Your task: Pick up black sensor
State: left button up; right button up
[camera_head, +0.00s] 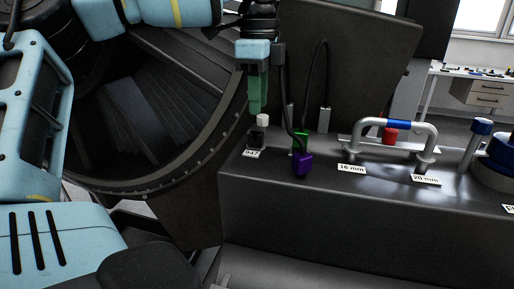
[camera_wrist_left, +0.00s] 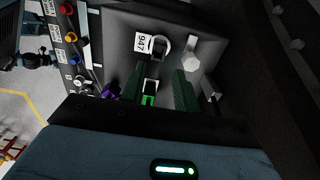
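A small black sensor (camera_head: 257,138) with a white piece (camera_head: 263,120) at its top stands at the left end of the grey bench, behind a label reading 947 (camera_head: 252,153). In the left wrist view a dark piece (camera_wrist_left: 159,49), likely the sensor, sits beside the same label (camera_wrist_left: 143,43). My left gripper (camera_head: 257,108) points down just above the white piece, apart from the sensor. In the left wrist view its green fingers (camera_wrist_left: 158,84) stand apart. A green connector (camera_wrist_left: 149,99) shows between them in that picture; its depth is unclear. My right gripper is not in view.
Green (camera_head: 300,141) and purple (camera_head: 302,164) connectors with a black cable stand right of the sensor. The round turbofan casing (camera_head: 205,140) is close on the left.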

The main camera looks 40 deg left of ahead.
aim_at(256, 139)
pick_arm(q)
jog(key=shift+s+a+f+p, duration=0.15)
jog(key=shift+f+p, duration=0.1)
jog(key=shift+f, duration=1.55)
jog(key=shift+s+d+f+p, duration=0.1)
jog(key=shift+f+p, duration=0.1)
jog(key=shift+f, duration=1.55)
grip_shut()
